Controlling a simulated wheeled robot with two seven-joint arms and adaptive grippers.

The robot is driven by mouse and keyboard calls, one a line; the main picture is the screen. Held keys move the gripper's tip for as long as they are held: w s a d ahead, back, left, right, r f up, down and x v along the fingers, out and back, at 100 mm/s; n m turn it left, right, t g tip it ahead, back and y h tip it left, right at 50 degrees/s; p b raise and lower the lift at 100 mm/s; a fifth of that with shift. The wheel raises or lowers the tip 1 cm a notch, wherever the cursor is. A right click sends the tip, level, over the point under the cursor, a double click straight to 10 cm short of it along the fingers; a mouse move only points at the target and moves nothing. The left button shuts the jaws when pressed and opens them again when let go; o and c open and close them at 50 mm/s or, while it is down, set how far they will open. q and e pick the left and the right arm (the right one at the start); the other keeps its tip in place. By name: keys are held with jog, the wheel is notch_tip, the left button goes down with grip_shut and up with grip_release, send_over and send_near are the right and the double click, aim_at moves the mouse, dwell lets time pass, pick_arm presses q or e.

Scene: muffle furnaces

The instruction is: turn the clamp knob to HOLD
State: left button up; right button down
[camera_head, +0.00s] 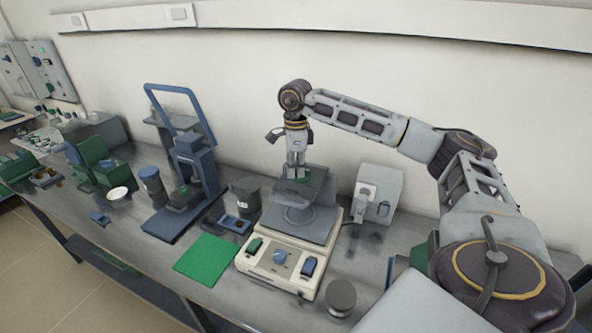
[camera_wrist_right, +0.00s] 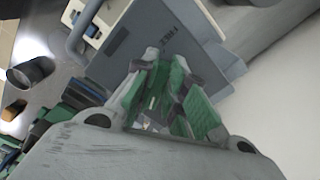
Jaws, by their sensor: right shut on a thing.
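My right gripper (camera_head: 298,172) points down onto the top plate (camera_head: 318,186) of a bench device with a cream base (camera_head: 262,263). It is shut on a small green part at the plate, which I take to be the clamp knob (camera_head: 301,179). The knob is mostly hidden by the fingers. In the right wrist view my right gripper (camera_wrist_right: 165,82) shows with green surfaces between and beside its fingers; I cannot separate knob from fingers there. The knob's setting cannot be told. My left gripper is not in view.
A blue-framed press (camera_head: 172,222) and dark jar (camera_head: 245,193) stand left, a pale box (camera_head: 381,190) right, and a metal cylinder (camera_head: 340,295) in front. A green mat (camera_head: 207,259) lies on the bench.

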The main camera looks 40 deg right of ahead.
jog(key=shift+w+d+m, duration=0.1)
jog(key=shift+w+m, duration=0.05)
jog(key=shift+m, duration=1.05)
jog(key=m, duration=0.4)
jog(key=shift+w+d, duration=0.15)
jog(key=shift+d, duration=0.1)
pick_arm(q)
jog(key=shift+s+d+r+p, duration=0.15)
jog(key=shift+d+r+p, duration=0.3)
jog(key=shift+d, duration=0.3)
pick_arm(e)
jog(key=shift+d+m, duration=0.15)
jog(key=shift+m, duration=0.85)
jog(key=shift+d+m, duration=0.1)
jog(key=shift+m, duration=0.9)
jog(key=shift+w, duration=0.1)
jog(key=c, duration=1.5)
grip_release()
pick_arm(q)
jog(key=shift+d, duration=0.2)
pick_arm(e)
jog(key=shift+o, duration=0.2)
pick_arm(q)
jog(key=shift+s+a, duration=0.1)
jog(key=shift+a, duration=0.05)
pick_arm(e)
jog(key=shift+r, duration=0.15)
